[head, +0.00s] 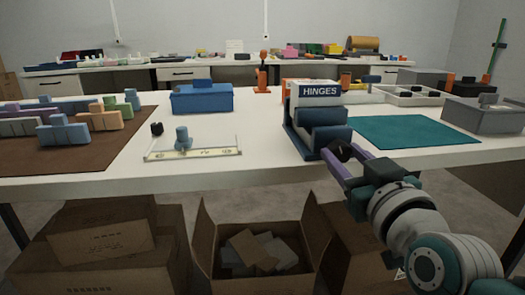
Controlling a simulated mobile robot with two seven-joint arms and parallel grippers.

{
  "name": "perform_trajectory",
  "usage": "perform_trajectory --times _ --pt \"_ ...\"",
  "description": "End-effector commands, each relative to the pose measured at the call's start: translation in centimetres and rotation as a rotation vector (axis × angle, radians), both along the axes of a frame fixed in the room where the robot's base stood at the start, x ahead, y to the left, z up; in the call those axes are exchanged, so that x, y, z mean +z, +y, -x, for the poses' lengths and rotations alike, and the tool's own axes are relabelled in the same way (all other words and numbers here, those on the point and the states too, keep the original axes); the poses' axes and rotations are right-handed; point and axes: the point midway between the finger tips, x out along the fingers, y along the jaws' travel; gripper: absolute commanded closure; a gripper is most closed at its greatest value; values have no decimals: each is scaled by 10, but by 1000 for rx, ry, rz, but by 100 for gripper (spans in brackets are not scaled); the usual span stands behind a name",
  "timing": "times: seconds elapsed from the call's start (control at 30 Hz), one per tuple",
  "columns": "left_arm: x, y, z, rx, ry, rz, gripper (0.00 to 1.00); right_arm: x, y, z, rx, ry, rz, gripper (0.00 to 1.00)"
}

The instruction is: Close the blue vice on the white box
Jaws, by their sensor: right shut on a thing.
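The blue vice (308,141) stands on the white table right of centre. The white box (291,98), with a dark blue HINGES label on its front, sits upright in the vice, behind the rounded blue front jaw (326,135). I cannot tell whether that jaw touches the box. My right gripper (339,152), with purple fingers, reaches in from the right to the front of the vice. It is shut on the dark handle (337,149) there. My left gripper is not in view.
A teal mat (413,131) lies right of the vice, with a grey bin (483,116) beyond. A blue box (202,99) and a clear plate with a blue knob (182,138) are left. Cartons, one open (208,245), stand below the table edge.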

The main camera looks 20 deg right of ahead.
Motion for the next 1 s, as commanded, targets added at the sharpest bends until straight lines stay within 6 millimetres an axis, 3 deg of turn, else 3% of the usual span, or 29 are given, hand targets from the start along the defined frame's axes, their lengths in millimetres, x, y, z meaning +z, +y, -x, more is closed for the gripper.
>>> perform_trajectory --times 0.07,0.3,0.5,0.8,1.0 --pt "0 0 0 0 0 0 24 0 0 0 0 0 0 72" --pt "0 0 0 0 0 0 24 0 0 0 -1 0 0 99" --pt "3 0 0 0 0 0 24 1 0 0 0 -4 -21 100" --pt "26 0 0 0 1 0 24 2 -1 0 1 -85 -365 100" --pt "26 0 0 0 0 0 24 0 -1 0 0 -102 -425 100"
